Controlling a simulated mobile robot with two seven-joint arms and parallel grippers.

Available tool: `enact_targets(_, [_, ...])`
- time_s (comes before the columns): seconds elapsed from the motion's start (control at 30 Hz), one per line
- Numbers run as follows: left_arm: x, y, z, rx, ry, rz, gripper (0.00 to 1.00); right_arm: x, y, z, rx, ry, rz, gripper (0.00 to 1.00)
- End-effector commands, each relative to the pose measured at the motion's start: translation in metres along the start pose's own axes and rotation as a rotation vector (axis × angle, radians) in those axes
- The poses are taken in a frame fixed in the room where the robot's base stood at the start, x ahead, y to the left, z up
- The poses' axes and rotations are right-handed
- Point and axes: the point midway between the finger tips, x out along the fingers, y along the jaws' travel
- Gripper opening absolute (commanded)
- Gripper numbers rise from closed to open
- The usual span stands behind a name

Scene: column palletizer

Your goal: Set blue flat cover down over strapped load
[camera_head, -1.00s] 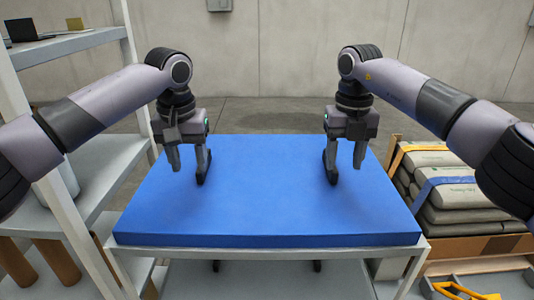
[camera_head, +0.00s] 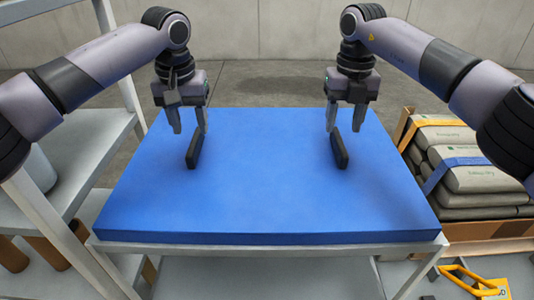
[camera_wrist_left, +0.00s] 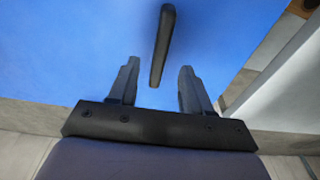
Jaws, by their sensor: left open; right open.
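The blue flat cover (camera_head: 265,190) lies flat on a grey table (camera_head: 270,250). It has two black bar handles, a left one (camera_head: 194,152) and a right one (camera_head: 339,150). My left gripper (camera_head: 190,131) is open and empty near the left handle; in the left wrist view the handle (camera_wrist_left: 162,45) shows beyond the fingertips, in line with the gap. My right gripper (camera_head: 344,131) is open and empty near the right handle. The strapped load (camera_head: 465,170), grey sacks with orange and blue straps, stands right of the table, partly hidden by my right arm.
A grey shelf rack (camera_head: 60,215) stands close on the left, with brown cylinders (camera_head: 15,255) low down. A yellow-handled item (camera_head: 470,280) lies at bottom right. Open floor lies behind the table.

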Motion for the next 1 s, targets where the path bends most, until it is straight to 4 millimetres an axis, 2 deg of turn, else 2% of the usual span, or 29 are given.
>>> enact_targets(0.2, [0.034, -0.001, 0.000, -0.002, -0.002, -0.001, 0.49, 0.035, 0.000, -0.001, 0.000, 0.004, -0.002, 0.49])
enact_targets(0.4, [0.054, -0.001, 0.000, -0.002, -0.002, -0.001, 0.49, 0.054, 0.000, -0.001, 0.000, 0.002, -0.001, 0.49])
enact_targets(0.77, [0.057, 0.000, 0.000, -0.002, -0.001, 0.000, 0.49, 0.057, 0.000, 0.000, 0.000, 0.000, -0.001, 0.49])
enact_targets(0.9, [0.057, 0.000, 0.000, -0.002, -0.001, 0.000, 0.03, 0.057, 0.000, 0.000, 0.000, 0.001, -0.001, 0.03])
enact_targets(0.93, [0.057, 0.000, 0.000, -0.002, -0.001, 0.000, 0.00, 0.057, 0.000, 0.000, 0.000, 0.001, -0.001, 0.00])
enact_targets(1.0, [0.057, -0.001, 0.000, -0.002, 0.000, 0.000, 0.00, 0.057, 0.000, 0.000, 0.000, 0.001, -0.001, 0.00])
